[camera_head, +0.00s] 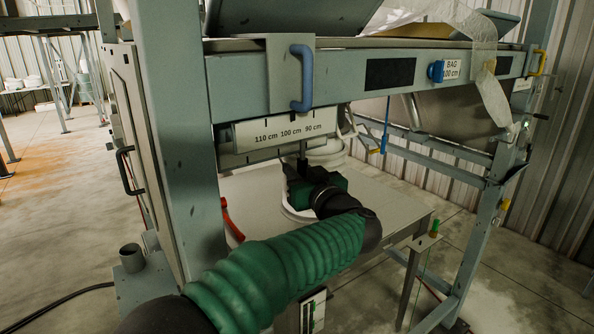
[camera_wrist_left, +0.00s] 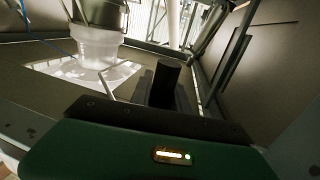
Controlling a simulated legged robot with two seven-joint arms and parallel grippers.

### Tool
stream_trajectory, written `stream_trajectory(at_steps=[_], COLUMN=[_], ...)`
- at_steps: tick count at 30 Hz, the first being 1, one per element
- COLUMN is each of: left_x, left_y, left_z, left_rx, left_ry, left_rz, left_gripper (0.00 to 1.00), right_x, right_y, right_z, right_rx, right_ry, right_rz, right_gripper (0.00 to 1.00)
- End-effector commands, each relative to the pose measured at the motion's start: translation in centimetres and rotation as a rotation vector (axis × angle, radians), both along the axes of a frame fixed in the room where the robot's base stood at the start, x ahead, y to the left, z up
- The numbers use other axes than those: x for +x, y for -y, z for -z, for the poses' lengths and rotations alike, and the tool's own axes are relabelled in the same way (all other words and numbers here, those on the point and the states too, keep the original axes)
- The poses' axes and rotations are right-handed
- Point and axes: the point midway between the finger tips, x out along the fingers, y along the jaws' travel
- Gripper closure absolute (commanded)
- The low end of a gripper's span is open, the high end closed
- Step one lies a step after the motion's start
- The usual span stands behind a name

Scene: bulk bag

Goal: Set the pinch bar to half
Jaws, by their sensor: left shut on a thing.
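My left gripper (camera_head: 303,175) reaches in under the front beam and is shut on a dark upright post or handle (camera_head: 303,150) below the white scale plate (camera_head: 285,129). The plate reads 110, 100 and 90 cm, and the post stands below its middle to right part. In the left wrist view a dark round-ended grip (camera_wrist_left: 165,82) stands upright at the fingers. Whether this grip belongs to the pinch bar cannot be told; the bar itself is not clearly seen, and my gripper and the beam hide the contact. My right gripper is out of view.
A blue handle (camera_head: 302,78) hangs on the beam above. A blue knob (camera_head: 436,71) sits beside a label reading BAG 100 cm (camera_head: 451,70). A white bucket (camera_wrist_left: 95,46) stands behind my gripper. A red handle (camera_head: 231,221) and frame posts (camera_head: 178,150) are close to my arm.

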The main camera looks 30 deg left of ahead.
Motion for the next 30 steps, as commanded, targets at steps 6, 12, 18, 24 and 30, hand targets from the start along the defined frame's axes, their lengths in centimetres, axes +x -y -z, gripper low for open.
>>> stream_trajectory(at_steps=[6,12,18,24,30], left_x=[0.0,0.0,0.0,0.0,-1.9], left_y=[0.0,0.0,0.0,0.0,-0.8], left_z=[-0.2,-0.3,-0.3,-0.3,-0.4], left_rx=[0.003,0.004,0.003,0.004,0.006], left_ry=[0.003,0.004,0.004,0.005,0.007], left_rz=[0.001,0.001,0.002,0.002,-0.001], left_gripper=[1.00,1.00,1.00,1.00,1.00], right_x=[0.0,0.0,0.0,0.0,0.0], right_y=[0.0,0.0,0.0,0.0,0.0], right_z=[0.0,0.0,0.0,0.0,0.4], right_rx=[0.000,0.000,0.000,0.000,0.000], right_ry=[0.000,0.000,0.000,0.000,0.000], right_rz=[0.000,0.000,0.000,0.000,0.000], right_gripper=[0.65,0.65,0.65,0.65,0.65])
